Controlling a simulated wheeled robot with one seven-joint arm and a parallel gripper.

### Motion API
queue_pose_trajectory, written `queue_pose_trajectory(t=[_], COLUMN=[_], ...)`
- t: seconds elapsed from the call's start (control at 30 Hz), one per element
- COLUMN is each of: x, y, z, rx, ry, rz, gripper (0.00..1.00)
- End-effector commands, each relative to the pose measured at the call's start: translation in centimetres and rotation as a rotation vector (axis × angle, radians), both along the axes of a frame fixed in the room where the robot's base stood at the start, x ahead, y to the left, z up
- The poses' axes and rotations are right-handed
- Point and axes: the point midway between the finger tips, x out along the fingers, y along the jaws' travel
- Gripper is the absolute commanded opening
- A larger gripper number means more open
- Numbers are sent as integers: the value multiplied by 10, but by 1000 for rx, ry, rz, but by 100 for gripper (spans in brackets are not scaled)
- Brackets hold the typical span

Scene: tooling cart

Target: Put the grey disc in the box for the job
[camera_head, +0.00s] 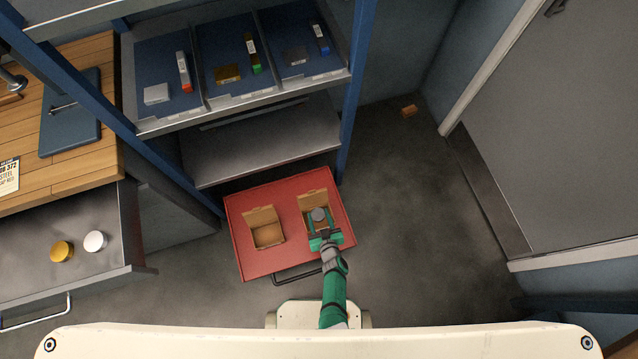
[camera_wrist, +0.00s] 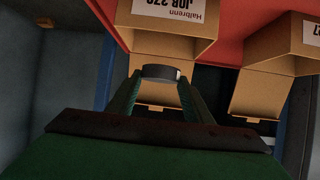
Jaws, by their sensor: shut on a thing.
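My gripper (camera_head: 321,234) is shut on the grey disc (camera_head: 319,214), held at its fingertips. In the wrist view the disc (camera_wrist: 160,72) sits between the fingers, in front of an open cardboard box (camera_wrist: 172,45). In the head view the disc overlaps this right-hand box (camera_head: 308,203); how high it is held I cannot tell. The box's label (camera_wrist: 172,10) is upside down and reads "Halbrenn JOB" with a number I cannot read surely. A second open box (camera_head: 267,236) stands to its left and looks empty; its label is mostly cut off in the wrist view.
Both boxes stand on a red cart top (camera_head: 250,267). A yellow disc (camera_head: 62,251) and a white disc (camera_head: 95,241) lie on a grey surface at left. A card (camera_head: 8,177) with printed text lies on the wooden bench.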

Motion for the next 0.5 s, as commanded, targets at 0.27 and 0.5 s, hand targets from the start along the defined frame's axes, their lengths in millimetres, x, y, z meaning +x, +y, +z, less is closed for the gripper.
queue_pose_trajectory(t=[0.27,0.5], x=[3,3], y=[-4,0], z=[-23,-31], rx=[-2,2], ry=[0,-1], rz=[-6,-1], gripper=[9,9])
